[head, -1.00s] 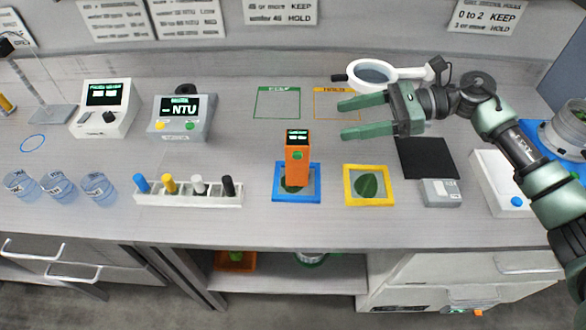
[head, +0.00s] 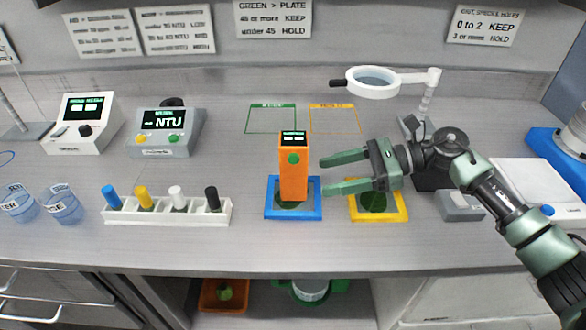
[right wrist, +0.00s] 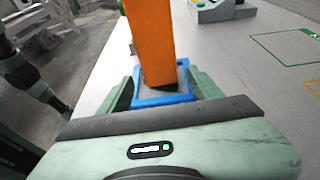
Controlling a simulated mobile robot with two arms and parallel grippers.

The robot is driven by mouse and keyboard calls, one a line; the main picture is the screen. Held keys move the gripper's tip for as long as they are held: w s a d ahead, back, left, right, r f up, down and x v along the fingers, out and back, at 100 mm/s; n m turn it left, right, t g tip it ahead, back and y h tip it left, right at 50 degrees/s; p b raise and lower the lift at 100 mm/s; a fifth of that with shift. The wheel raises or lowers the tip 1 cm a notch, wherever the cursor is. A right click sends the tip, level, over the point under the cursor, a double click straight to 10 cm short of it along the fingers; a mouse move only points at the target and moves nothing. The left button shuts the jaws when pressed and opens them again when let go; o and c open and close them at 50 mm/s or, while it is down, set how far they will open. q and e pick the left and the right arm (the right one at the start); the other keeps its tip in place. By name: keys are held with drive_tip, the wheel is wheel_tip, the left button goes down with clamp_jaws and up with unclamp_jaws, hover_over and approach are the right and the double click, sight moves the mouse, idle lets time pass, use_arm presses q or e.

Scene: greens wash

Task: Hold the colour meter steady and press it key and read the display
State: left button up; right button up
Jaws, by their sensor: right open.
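The orange colour meter (head: 293,175) stands upright on the leaf in the blue-framed plate (head: 293,213). A green key shows on its front, and a small lit display is at its top, too small to read. My right gripper (head: 322,172) is open and empty, just right of the meter, its fingers pointing left toward it. In the right wrist view the meter (right wrist: 150,40) stands ahead, between the two spread fingers, with its top out of frame. I cannot see any contact between fingers and meter. My left gripper is not in view.
A yellow-framed plate (head: 405,213) with a leaf lies partly under my right gripper. A white rack (head: 190,213) of coloured pens stands to the left. A magnifier (head: 373,83) stands behind. Green (head: 271,118) and yellow (head: 334,118) outlined areas are empty.

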sight(299, 182)
drive_tip(key=x, duration=0.4)
drive_tip(key=shift+a+p, duration=0.15)
drive_tip(key=shift+p, duration=0.15)
drive_tip(key=shift+b+x, duration=0.65)
drive_tip(key=shift+x, duration=0.3)
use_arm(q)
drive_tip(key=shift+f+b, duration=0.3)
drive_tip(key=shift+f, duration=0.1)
use_arm(e)
drive_tip(key=shift+x, duration=0.75)
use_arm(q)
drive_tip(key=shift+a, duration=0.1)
use_arm(e)
drive_tip(key=c, duration=0.8)
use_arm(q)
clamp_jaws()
use_arm(e)
drive_tip(key=shift+c, duration=0.2)
